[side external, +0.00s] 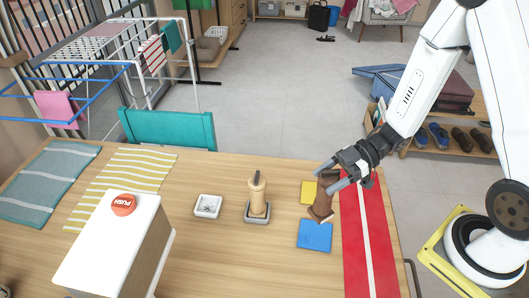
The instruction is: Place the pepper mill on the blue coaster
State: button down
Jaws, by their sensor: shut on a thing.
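A dark brown pepper mill (321,206) is between the fingers of my gripper (326,179), which is shut on its upper part. The mill leans slightly, its top toward the right. The blue coaster (314,237) lies flat on the table just in front of the mill's lower end, with its top face bare. The mill's base shows near the coaster's far edge; I cannot tell whether it touches the table or hangs above it. A yellow coaster (307,191) lies behind the mill, partly hidden by it.
A light wooden mill (257,197) stands on a grey square coaster (257,216) to the left. A white box with a red push button (123,205) stands at the left front. A red runner (367,240) lies right of the coasters.

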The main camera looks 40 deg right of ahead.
aim_at(323, 203)
jog(key=shift+f, duration=0.9)
jog(key=shift+f, duration=2.1)
jog(key=shift+f, duration=1.9)
grip_release()
jog(key=shift+r, duration=0.2)
